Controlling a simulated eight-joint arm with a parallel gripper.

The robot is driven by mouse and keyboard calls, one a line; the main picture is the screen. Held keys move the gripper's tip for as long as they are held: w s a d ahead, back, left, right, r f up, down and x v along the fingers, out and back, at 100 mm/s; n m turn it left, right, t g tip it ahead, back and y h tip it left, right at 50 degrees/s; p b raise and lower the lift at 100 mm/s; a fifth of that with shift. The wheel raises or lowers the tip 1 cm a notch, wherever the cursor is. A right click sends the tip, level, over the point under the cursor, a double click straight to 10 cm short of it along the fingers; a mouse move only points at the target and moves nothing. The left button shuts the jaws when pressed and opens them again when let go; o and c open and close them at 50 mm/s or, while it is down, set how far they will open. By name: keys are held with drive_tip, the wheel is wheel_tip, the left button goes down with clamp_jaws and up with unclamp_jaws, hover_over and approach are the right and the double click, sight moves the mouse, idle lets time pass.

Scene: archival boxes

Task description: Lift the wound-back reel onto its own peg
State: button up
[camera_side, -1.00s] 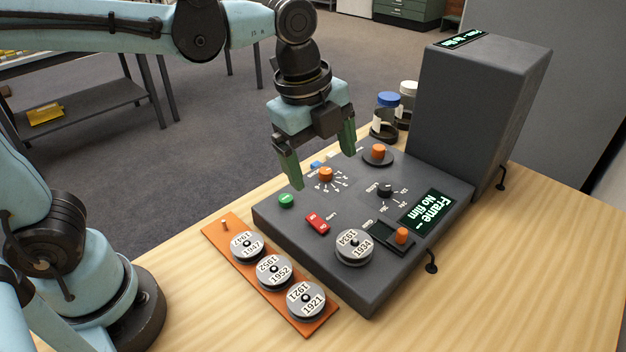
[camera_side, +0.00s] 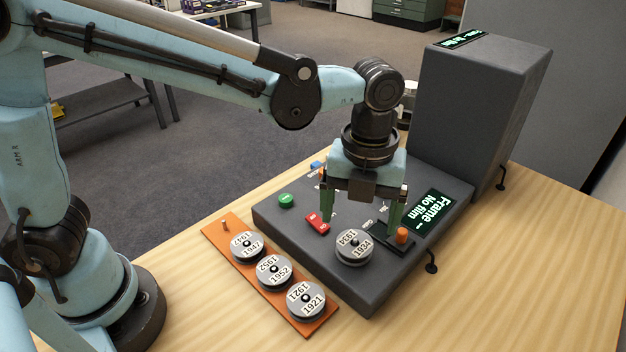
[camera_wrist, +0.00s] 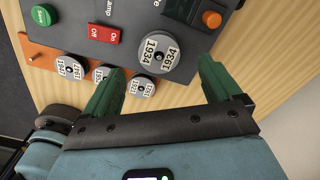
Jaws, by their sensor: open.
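A grey reel labelled 1934 (camera_side: 353,250) sits on the front part of the dark reader deck; it also shows in the wrist view (camera_wrist: 158,50), ahead of and between my fingers. My gripper (camera_side: 361,222) is open and empty, pointing down above the deck, just behind the 1934 reel in the side view. The orange rack (camera_side: 213,236) lies on the table left of the deck. It holds reels 1947 (camera_side: 247,246), 1952 (camera_side: 274,272) and 1921 (camera_side: 306,300). A bare orange peg (camera_side: 225,225) stands at its far end.
The deck carries a green button (camera_side: 286,200), a red lamp switch (camera_side: 317,223), and an orange knob (camera_side: 402,235) beside the dark film gate. A display (camera_side: 428,210) reads "No film". A tall grey housing (camera_side: 475,110) stands behind. The table's right front is clear.

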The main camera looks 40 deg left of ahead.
sight(355, 240)
drive_tip(key=shift+s+f, duration=0.15)
drive_tip(key=shift+f, duration=2.75)
drive_tip(key=shift+c, duration=0.4)
drive_tip(key=c, duration=1.1)
drive_tip(key=shift+r, duration=0.1)
